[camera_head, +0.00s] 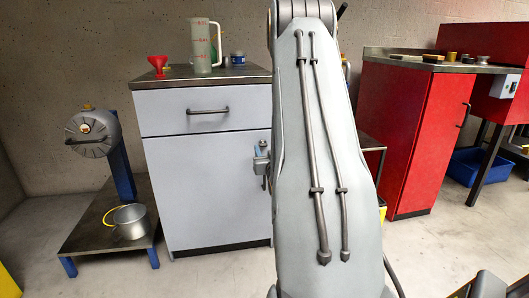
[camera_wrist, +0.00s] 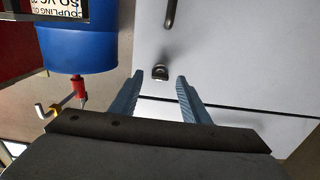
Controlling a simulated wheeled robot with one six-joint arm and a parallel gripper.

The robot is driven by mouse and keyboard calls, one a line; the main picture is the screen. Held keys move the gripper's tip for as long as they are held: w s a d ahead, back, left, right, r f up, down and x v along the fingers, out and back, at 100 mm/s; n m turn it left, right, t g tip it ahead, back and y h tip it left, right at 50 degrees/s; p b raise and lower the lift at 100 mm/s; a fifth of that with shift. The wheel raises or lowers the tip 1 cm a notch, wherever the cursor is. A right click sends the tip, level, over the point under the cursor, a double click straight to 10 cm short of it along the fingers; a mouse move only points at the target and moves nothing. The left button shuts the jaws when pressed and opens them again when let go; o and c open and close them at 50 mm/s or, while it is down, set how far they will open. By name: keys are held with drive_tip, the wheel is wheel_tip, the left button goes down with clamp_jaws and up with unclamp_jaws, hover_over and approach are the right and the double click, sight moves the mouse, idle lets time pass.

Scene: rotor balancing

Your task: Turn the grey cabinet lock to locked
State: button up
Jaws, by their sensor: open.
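The grey cabinet (camera_head: 205,190) stands left of centre in the head view, with a drawer above a door. In the wrist view its pale front (camera_wrist: 230,55) fills the upper right. The cabinet lock (camera_wrist: 160,72), a small dark knob with a pale edge, sits on that front. My gripper (camera_wrist: 160,77) is open, with a blue finger on each side of the lock's line. The lock appears just beyond the fingertips, and I see no contact. In the head view my gripper (camera_head: 262,160) is beside the cabinet's right front; my arm hides the area behind it, and the lock is not visible there.
A dark door handle (camera_wrist: 170,14) is near the lock. A blue drum (camera_wrist: 80,48) with a red and yellow fitting lies left in the wrist view. A grey pitcher (camera_head: 203,45) and red funnel (camera_head: 158,64) stand on the cabinet. A low stand holds a metal pot (camera_head: 131,221).

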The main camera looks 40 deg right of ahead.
drive_tip(key=shift+w+d, duration=0.3)
drive_tip(key=shift+w, duration=0.25)
drive_tip(key=c, duration=1.1)
drive_tip(key=shift+o, duration=0.2)
